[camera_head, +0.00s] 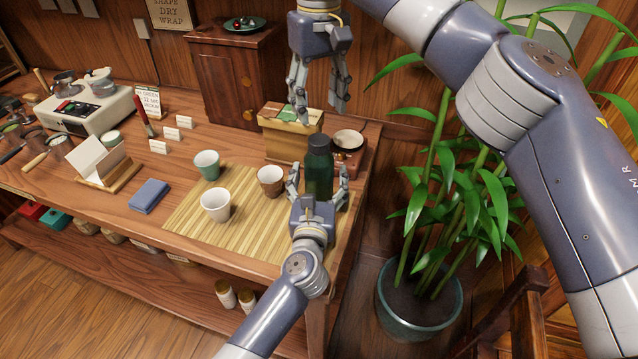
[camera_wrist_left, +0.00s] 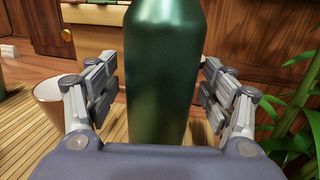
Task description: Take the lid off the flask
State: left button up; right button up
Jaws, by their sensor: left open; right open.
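The dark green flask (camera_head: 319,176) stands upright near the right end of the table, its darker lid (camera_head: 319,142) on top. My left gripper (camera_head: 319,185) is open, with one finger on each side of the flask body. In the left wrist view the green flask body (camera_wrist_left: 165,75) fills the space between the left fingers (camera_wrist_left: 160,85); its top is cut off there, and I cannot tell whether the fingers touch it. My right gripper (camera_head: 318,100) is open and empty, pointing down above the lid, apart from it.
A brown-and-white cup (camera_head: 270,181) stands just left of the flask on the bamboo mat (camera_head: 255,238). A white cup (camera_head: 216,205) and a green cup (camera_head: 207,165) are farther left. A wooden box (camera_head: 290,138) and a small burner (camera_head: 347,148) stand behind. A potted plant (camera_head: 418,300) is at the right.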

aim_at(319, 139)
pick_arm(q)
jog(key=shift+w, duration=0.1)
grip_shut()
pick_arm(e)
jog(key=m, duration=0.6)
jog(key=shift+m, duration=0.4)
jog(key=m, duration=0.6)
jog(key=shift+m, duration=0.3)
jog(key=m, duration=1.3)
jog(key=shift+f+m, duration=0.3)
jog(key=shift+f, duration=3.7)
